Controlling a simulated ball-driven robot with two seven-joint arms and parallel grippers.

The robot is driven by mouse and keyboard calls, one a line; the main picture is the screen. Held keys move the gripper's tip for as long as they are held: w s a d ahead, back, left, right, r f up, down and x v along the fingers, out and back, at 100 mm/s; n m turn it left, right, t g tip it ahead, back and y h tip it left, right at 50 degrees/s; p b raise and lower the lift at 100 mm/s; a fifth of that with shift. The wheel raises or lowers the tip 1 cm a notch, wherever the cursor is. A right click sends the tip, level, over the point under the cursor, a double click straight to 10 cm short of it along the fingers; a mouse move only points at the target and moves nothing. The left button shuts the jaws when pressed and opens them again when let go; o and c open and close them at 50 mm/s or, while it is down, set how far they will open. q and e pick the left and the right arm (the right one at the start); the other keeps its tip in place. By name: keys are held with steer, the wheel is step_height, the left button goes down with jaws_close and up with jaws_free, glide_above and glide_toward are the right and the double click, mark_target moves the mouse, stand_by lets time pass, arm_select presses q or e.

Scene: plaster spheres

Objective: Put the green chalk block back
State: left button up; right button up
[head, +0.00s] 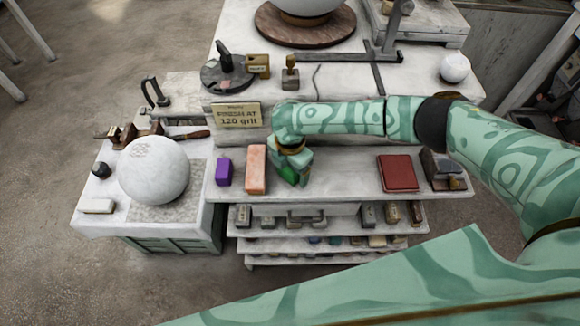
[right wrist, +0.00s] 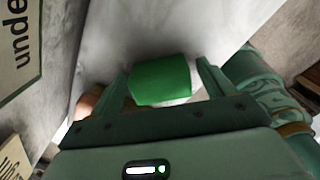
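The green chalk block (head: 291,175) is at the front shelf ledge, right of the orange block, partly covered by my right gripper (head: 291,160). In the right wrist view the green block (right wrist: 160,80) lies between the two fingers of my right gripper (right wrist: 162,78). A narrow light gap shows between the block and the right-hand finger, so the fingers look open around it. I cannot tell whether the block's underside rests on the ledge. My left gripper is not in view.
A purple block (head: 223,171) and an orange block (head: 256,168) are to the left on the ledge. A red book-like slab (head: 398,172) lies to the right, with clear ledge between. A sign (head: 237,115) stands behind. A large plaster sphere (head: 154,169) sits on the left bench.

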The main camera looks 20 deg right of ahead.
step_height(320, 180, up, 12)
steer(key=p, duration=0.2)
steer(key=shift+p, duration=0.35)
steer(key=shift+r, duration=0.1)
